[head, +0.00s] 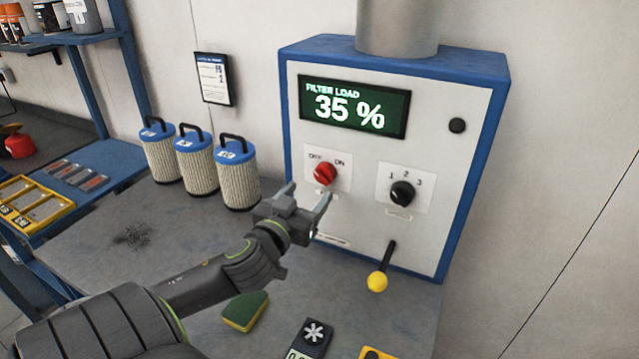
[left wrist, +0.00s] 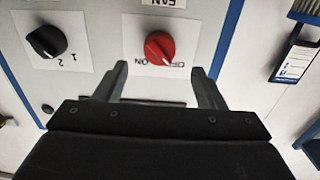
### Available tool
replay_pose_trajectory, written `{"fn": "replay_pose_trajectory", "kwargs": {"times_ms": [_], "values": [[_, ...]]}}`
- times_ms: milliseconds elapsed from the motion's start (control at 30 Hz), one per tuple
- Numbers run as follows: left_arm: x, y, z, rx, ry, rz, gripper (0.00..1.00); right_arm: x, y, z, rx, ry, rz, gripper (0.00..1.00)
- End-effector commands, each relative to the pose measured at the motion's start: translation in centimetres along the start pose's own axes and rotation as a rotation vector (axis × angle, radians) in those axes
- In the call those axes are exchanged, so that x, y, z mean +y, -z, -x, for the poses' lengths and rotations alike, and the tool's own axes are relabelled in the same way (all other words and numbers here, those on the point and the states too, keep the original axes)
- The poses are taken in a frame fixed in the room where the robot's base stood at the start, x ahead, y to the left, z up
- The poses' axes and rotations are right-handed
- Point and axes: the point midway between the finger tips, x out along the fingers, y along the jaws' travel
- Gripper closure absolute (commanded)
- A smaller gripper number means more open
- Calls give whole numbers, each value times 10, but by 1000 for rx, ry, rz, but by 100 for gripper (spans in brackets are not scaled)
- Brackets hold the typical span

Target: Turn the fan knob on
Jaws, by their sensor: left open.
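The red fan knob (head: 325,174) is on the front of a white control panel with blue edges (head: 395,250), between OFF and ON marks. My left gripper (head: 307,199) is open and empty, just below and in front of the knob. In the left wrist view, which shows the panel upside down, the red knob (left wrist: 159,47) lies ahead of the gap between the spread fingers (left wrist: 161,82). The fingers look apart from the knob. My right gripper is not in view.
A black selector knob (head: 402,193) marked 1, 2, 3 sits right of the red one. A yellow-tipped lever (head: 377,281) hangs below. A screen (head: 354,106) reads FILTER LOAD 35 %. Filter cartridges (head: 236,180) stand left; a sponge (head: 245,311) lies on the bench.

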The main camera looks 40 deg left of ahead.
Motion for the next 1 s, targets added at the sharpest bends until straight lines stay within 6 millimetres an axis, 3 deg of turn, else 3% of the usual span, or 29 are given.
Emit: {"fn": "replay_pose_trajectory", "kwargs": {"times_ms": [100,300,500,800,1000], "values": [[0,4,-24,2,1,3,36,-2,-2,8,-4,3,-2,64],[0,3,-52,0,1,1,36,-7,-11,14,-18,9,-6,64],[0,2,-64,0,-1,2,36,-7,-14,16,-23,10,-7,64],[0,1,-65,0,-1,1,36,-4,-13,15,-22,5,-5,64],[0,1,-65,0,-1,1,62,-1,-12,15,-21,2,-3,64]]}}
